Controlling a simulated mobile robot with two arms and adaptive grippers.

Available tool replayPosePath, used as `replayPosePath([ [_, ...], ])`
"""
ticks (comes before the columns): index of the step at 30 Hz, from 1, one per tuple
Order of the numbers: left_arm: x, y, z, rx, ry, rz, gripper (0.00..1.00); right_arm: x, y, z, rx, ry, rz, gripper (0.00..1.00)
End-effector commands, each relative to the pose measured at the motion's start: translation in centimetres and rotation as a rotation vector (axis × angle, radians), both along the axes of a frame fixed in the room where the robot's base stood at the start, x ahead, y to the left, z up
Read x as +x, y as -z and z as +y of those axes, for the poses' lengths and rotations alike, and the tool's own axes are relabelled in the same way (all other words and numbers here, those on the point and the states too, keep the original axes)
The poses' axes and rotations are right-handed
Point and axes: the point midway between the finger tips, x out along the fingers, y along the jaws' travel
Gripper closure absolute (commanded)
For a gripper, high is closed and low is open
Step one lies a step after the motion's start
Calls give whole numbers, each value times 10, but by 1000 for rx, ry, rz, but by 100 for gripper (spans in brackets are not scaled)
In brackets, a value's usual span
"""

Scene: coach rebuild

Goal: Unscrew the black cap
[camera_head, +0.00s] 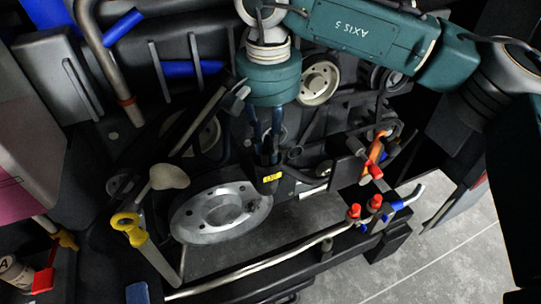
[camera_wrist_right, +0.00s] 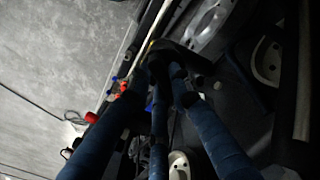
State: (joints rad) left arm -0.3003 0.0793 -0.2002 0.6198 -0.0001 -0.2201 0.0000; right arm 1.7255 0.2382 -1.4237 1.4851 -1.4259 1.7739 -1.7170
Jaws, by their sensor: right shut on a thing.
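The black cap (camera_head: 268,186) is a dark round piece with a small yellow label, just right of a large silver pulley wheel in the head view. My right gripper (camera_head: 267,158) reaches straight down from above with its dark blue fingers shut on the cap. In the right wrist view, the three blue fingers of my right gripper (camera_wrist_right: 162,72) close together on a dark piece, which I take to be the black cap (camera_wrist_right: 170,52). The fingers hide part of the cap, and its thread cannot be seen. My left gripper is not in view.
The silver pulley wheel (camera_head: 221,212) lies close to the cap. A yellow ring handle (camera_head: 127,227) stands at left. Red-capped fittings (camera_head: 354,211) and an orange part (camera_head: 376,150) are at right. A pale pipe (camera_head: 262,266) runs along the front. Grey floor (camera_head: 470,245) is open at lower right.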

Motion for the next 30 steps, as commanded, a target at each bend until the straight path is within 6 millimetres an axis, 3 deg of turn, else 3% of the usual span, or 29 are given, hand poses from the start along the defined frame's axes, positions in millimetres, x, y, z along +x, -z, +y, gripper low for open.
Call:
replayPosePath([
  [10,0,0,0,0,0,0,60,5,-1,3,12,-41,-17,100],
  [21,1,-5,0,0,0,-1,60,7,-1,5,11,-509,-18,100],
  [30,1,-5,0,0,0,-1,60,7,0,4,10,-545,-19,100],
])
